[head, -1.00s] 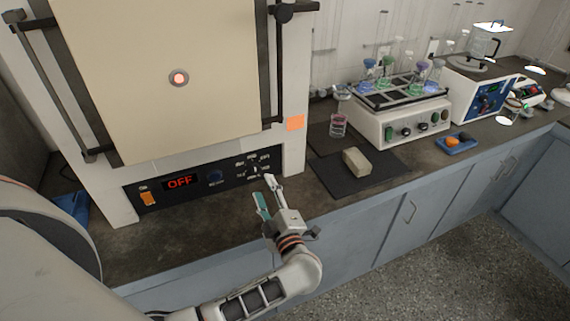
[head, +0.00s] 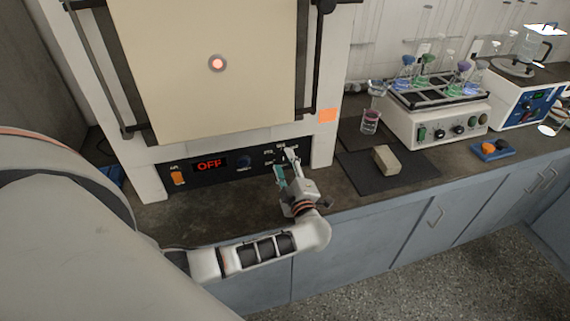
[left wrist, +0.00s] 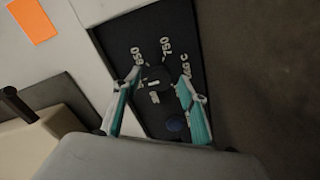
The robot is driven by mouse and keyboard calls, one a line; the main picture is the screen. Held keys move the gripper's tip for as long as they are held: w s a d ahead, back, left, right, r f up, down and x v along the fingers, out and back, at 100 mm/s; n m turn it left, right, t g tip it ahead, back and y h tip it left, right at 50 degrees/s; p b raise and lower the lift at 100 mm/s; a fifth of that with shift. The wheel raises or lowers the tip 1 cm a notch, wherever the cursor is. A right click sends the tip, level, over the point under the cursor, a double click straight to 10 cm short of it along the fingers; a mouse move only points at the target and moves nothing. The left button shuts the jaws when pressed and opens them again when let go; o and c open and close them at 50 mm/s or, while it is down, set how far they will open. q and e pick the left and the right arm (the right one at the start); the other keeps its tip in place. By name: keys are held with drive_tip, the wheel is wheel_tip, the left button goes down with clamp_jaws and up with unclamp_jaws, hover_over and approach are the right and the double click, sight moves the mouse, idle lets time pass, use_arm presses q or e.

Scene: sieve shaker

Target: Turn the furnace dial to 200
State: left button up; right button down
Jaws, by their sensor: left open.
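The furnace (head: 150,185) stands on the counter at the left in the head view. Its black front panel (head: 225,168) carries a red display (head: 209,165) reading OFF. The dial (left wrist: 155,78) is a dark knob ringed by white numbers, 650 and 750 among them, in the left wrist view. In the head view it is mostly hidden by my left gripper (head: 287,163). My left gripper is open, its teal-padded fingers (left wrist: 160,80) on either side of the dial. I cannot tell whether they touch it. The dial's exact setting is unclear. My right gripper is not in view.
A blue knob (head: 245,161) and an orange switch (head: 179,178) are left of the dial. A beige block (head: 386,160) lies on a dark mat (head: 410,175) to the right. Behind are a beaker (head: 370,121) and a shaker (head: 440,122) with several flasks.

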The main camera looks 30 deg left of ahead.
use_arm(q)
drive_tip(key=c, duration=1.1)
